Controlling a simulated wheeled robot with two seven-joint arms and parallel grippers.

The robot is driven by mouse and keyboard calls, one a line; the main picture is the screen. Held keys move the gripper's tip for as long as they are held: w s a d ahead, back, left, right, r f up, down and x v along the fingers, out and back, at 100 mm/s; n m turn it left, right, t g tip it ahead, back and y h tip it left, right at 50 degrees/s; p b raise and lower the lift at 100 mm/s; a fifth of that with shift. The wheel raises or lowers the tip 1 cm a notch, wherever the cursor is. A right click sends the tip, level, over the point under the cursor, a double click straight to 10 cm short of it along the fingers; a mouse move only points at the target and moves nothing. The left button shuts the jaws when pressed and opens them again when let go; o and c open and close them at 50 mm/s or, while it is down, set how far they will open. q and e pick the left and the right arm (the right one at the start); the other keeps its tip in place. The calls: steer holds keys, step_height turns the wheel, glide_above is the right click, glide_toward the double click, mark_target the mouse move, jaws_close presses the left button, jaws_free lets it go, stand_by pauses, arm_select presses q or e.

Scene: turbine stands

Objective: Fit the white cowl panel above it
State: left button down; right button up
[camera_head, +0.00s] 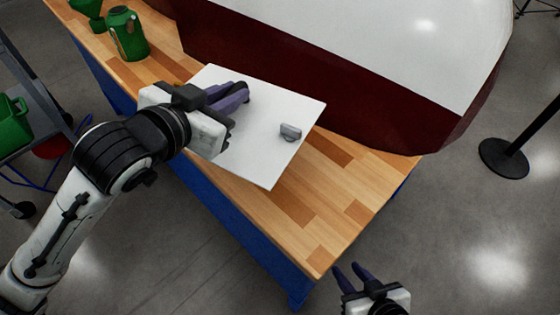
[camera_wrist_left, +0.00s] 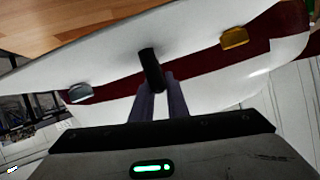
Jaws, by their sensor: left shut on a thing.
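The white panel (camera_head: 262,135) is a flat, tilted sheet over the wooden bench, in front of the large red-and-white body (camera_head: 340,85). A small grey tab (camera_head: 290,132) sits on its face. My left gripper (camera_head: 240,93) is shut on the panel's black handle (camera_wrist_left: 150,68), seen between its fingers in the left wrist view. That view also shows the panel (camera_wrist_left: 110,58), the grey tab (camera_wrist_left: 80,92) and an orange tab (camera_wrist_left: 234,37). I cannot tell whether the panel touches the bench or the body. My right gripper (camera_head: 354,275) is open and empty near the bench's front corner.
The wooden bench (camera_head: 335,205) is bare to the right of the panel. Green containers (camera_head: 127,35) stand at its far left end. A cart with a green bin (camera_head: 12,122) is at the left. A black post base (camera_head: 505,158) stands on the floor at the right.

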mark_target(281, 120)
arm_select(q)
steer(key=d+f+m+h, duration=0.1)
steer(key=d, duration=0.1)
steer(key=s+d+f+m+g+h+p, duration=0.1)
steer(key=d, duration=0.2)
steer(key=s+d+f+m+h, duration=0.1)
steer(key=d+f, duration=0.1)
steer(key=d, duration=0.1)
steer(key=shift+s+g, duration=0.25)
steer(key=shift+g, duration=0.15)
steer(key=f, duration=0.5)
steer(key=shift+s+d+f, duration=0.1)
steer(key=shift+d+f, duration=0.1)
steer(key=shift+f, duration=0.05)
steer(key=shift+f+b, duration=0.4)
steer(key=shift+f, duration=1.95)
steer(key=shift+f, duration=0.15)
steer(key=c, duration=1.7)
jaws_free()
steer(key=shift+f, duration=0.1)
steer(key=shift+c, duration=0.2)
steer(key=shift+r, duration=0.25)
steer(key=v, duration=1.2)
steer(key=shift+a, duration=0.1)
